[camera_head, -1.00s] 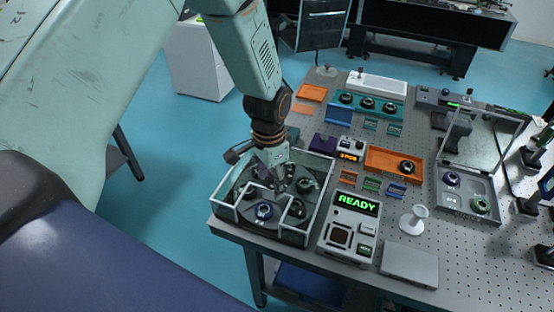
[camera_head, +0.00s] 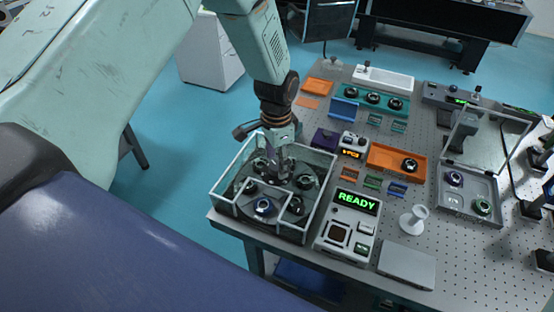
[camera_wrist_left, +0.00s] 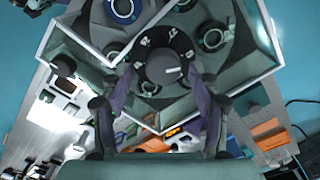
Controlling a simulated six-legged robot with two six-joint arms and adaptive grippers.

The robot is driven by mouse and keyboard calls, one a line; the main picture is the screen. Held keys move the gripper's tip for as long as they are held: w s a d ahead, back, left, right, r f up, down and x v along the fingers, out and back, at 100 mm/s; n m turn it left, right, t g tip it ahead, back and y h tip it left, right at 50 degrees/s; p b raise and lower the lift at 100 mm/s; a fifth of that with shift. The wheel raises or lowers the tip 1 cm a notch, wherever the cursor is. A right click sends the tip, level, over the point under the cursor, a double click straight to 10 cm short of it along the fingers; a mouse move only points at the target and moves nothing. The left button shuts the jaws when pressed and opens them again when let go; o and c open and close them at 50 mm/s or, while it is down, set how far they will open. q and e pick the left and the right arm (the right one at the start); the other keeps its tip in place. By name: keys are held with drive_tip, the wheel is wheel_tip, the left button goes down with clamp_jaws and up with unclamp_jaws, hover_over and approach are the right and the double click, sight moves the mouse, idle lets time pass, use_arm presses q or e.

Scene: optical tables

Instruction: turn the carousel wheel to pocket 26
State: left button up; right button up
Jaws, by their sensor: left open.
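The carousel wheel (camera_head: 277,194) is a dark disc inside a clear-walled, light-framed case at the table's near left corner. Several round parts sit in it, one with a blue ring (camera_head: 263,206). My left gripper (camera_head: 279,176) points down over the wheel's middle and hides much of the hub. In the left wrist view, a dark round hub knob (camera_wrist_left: 168,65) bears white numbers and a pale bar; I cannot read the numbers surely. The open left fingers (camera_wrist_left: 158,98) stand on either side of it in that view; contact cannot be told. My right gripper is not in view.
A control box (camera_head: 349,222) reading READY stands right of the case. An orange tray (camera_head: 394,161), a small orange-display box (camera_head: 352,146), a white funnel-like stand (camera_head: 413,219) and a grey flat box (camera_head: 407,262) share the perforated table. The case walls and frame closely surround the gripper.

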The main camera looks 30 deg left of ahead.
use_arm(q)
drive_tip(key=shift+w+d+f, duration=0.1)
drive_tip(key=shift+w+f, duration=0.1)
drive_tip(key=shift+f, duration=0.4)
drive_tip(key=shift+w+a+f, duration=0.15)
drive_tip(key=shift+a+f, duration=0.1)
drive_tip(key=shift+r, duration=0.1)
drive_tip(key=shift+c, duration=0.8)
drive_tip(key=shift+s+d+r, duration=0.15)
drive_tip(key=shift+s, duration=0.15)
drive_tip(key=c, duration=0.3)
drive_tip(key=shift+w+f, duration=0.2)
drive_tip(key=c, duration=0.4)
drive_tip(key=shift+s, duration=0.1)
clamp_jaws()
